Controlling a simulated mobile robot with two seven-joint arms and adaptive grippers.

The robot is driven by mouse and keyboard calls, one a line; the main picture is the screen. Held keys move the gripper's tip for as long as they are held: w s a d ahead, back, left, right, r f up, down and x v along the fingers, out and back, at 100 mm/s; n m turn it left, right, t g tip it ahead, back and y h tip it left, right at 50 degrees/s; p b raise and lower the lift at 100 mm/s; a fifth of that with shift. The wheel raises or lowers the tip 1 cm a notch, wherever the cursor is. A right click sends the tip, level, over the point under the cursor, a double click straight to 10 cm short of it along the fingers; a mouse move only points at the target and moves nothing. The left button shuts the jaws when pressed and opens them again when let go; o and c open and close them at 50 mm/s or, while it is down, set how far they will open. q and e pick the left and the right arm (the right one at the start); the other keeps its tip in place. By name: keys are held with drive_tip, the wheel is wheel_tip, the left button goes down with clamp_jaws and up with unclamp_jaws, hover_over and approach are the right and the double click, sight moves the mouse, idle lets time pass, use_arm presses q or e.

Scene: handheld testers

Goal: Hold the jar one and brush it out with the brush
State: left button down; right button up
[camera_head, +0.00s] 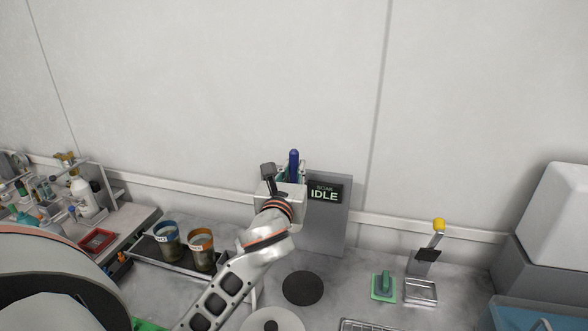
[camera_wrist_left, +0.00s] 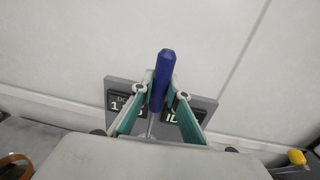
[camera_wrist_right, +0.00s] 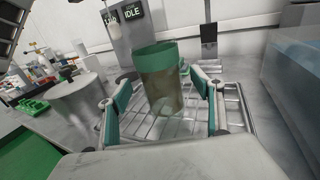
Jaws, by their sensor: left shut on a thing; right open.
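My left gripper (camera_head: 291,174) is shut on a blue handle, which I take for the brush (camera_head: 294,160). In the left wrist view the blue handle (camera_wrist_left: 163,75) points up between the fingers, with a thin grey shaft below; its bristles are hidden. A cloudy brownish jar with a green rim (camera_wrist_right: 160,85) stands upright at the wire rack in the right wrist view. My right gripper (camera_wrist_right: 162,100) is open, with its fingers on either side of the jar. I cannot read a number on this jar. The head view does not show it or the right gripper.
A blue-rimmed jar (camera_head: 167,238) and an orange-rimmed jar (camera_head: 201,249) stand on a tray at the left. A panel reading IDLE (camera_head: 324,194) stands behind my left gripper. A dark disc (camera_head: 303,288), green-based block (camera_head: 383,285) and wire rack (camera_head: 368,325) are on the counter.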

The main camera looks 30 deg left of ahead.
drive_tip(key=shift+x, duration=2.1)
drive_tip(key=c, duration=1.2)
